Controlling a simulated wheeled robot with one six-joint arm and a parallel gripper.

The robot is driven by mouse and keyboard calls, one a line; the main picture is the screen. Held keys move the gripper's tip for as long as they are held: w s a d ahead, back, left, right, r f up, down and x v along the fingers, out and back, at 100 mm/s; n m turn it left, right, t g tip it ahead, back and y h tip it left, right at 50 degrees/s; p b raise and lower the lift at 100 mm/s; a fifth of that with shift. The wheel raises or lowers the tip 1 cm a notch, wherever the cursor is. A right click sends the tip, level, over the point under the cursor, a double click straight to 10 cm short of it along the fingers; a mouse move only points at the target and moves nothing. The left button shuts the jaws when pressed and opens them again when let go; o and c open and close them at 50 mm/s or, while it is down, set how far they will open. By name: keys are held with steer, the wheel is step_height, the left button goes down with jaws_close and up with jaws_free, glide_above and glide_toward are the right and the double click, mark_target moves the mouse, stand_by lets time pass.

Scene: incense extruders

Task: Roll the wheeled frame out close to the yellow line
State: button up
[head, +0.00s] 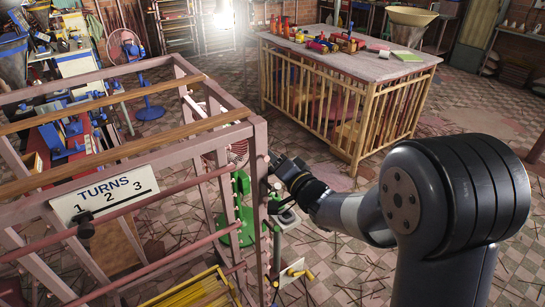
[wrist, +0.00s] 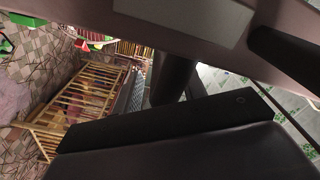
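A pinkish metal frame (head: 259,190) with wooden rails fills the left of the head view. A white sign reading TURNS 1 2 3 (head: 104,194) hangs on its front. Its wheels, if it has any, are out of view. My gripper (head: 276,172) is at the frame's right corner post, close against it. In the wrist view a pale pinkish beam (wrist: 130,32) crosses the top, with a dark cylinder (wrist: 172,76) below it, close to the dark gripper parts. I cannot tell whether the fingers are closed on anything. I cannot make out a yellow line on the floor.
A slatted wooden table (head: 345,64) with bottles and jars stands behind, to the right. A green stand (head: 242,208) is behind the corner post. A yellow tray of sticks (head: 195,290) is at the bottom. Thin sticks litter the tiled floor (head: 345,245). A fan (head: 126,46) stands at the back left.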

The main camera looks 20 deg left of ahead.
steer(key=shift+f, duration=0.15)
jaws_close()
stand_by(0.4)
